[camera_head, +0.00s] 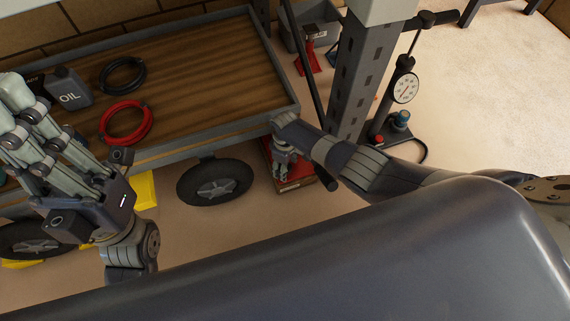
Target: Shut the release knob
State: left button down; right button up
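A red jack-like body (295,178) sits on the floor under the cart's near right corner. I cannot make out a release knob on it. My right gripper (281,172) points down over this red body, small and partly overlapping it; I cannot tell whether it touches, or whether its fingers are apart. A black gauge pump (404,88) stands at the right with a teal knob-like part (401,118) and a red part at its base. Which part is the release knob is unclear. My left gripper (18,125) is raised at the left, fingers spread and empty, partly cut off.
A wood-topped cart (205,65) carries an oil can (68,88), a black hose coil (122,75) and a red one (125,122). A grey perforated post (360,70) stands between cart and pump. A wheel (214,182) lies near the cart. Floor at the right is clear.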

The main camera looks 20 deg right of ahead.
jog(key=shift+r, duration=0.1)
notch_tip(320, 180, up, 12)
dwell(1.0)
dwell(0.5)
